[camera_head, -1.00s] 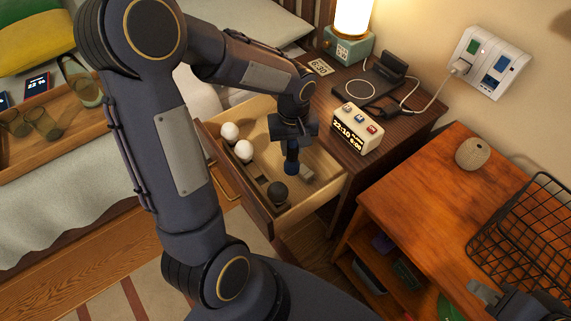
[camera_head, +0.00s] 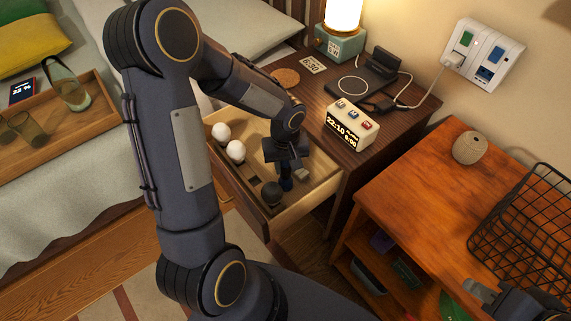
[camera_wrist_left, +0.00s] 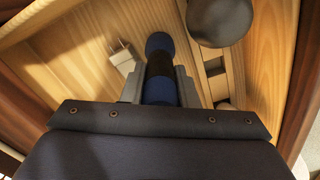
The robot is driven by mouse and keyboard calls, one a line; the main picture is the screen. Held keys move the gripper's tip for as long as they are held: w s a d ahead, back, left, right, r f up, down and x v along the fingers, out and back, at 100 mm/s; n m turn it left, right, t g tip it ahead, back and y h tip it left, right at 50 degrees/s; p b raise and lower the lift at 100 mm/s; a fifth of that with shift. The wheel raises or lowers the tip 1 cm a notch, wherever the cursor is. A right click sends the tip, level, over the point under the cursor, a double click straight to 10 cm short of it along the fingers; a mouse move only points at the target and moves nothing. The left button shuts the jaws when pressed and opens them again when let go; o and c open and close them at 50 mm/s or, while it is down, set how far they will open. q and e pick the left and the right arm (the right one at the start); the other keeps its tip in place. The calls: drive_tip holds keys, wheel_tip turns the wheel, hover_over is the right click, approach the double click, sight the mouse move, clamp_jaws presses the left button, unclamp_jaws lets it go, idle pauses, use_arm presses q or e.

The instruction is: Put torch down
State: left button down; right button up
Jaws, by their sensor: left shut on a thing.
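The torch is a short dark cylinder with blue ends. My left gripper (camera_head: 286,170) is shut on the torch (camera_head: 286,185) and holds it inside the open drawer (camera_head: 312,202) of the nightstand. In the left wrist view the torch (camera_wrist_left: 160,68) sits between the two fingers, with its far blue end pointing at the wooden drawer floor (camera_wrist_left: 83,50). I cannot tell whether that end touches the floor. My right gripper (camera_head: 497,297) shows only partly at the lower right, and its jaws are unclear.
The drawer also holds two white balls (camera_head: 236,150), a dark ball (camera_head: 271,193) close to the torch and a small pale plug-like piece (camera_wrist_left: 122,57). A clock (camera_head: 351,125) stands on the nightstand. An orange-brown cabinet (camera_head: 420,190) with a wire basket (camera_head: 530,225) is at right.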

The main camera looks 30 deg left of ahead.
use_arm(q)
drive_tip(key=c, duration=1.1)
unclamp_jaws()
drive_tip(key=shift+r+p, duration=0.4)
wheel_tip(320, 180, up, 11)
drive_tip(key=p, duration=0.3)
drive_tip(key=shift+r, duration=0.15)
drive_tip(key=s+d+r+m+t+h, duration=0.1)
drive_tip(key=s+r+m+t, duration=0.1)
drive_tip(key=s, duration=0.3)
drive_tip(key=s+d+r+m+t+h, duration=0.1)
drive_tip(key=s+r+m, duration=0.1)
drive_tip(key=s+r, duration=0.2)
drive_tip(key=s+d+r+m+t+h, duration=0.1)
drive_tip(key=s+d+r+m+t, duration=0.1)
drive_tip(key=s, duration=0.6)
drive_tip(key=shift+d+r+m+t+h, duration=0.1)
drive_tip(key=shift+r+m+t+h, duration=0.25)
drive_tip(key=shift+r, duration=0.45)
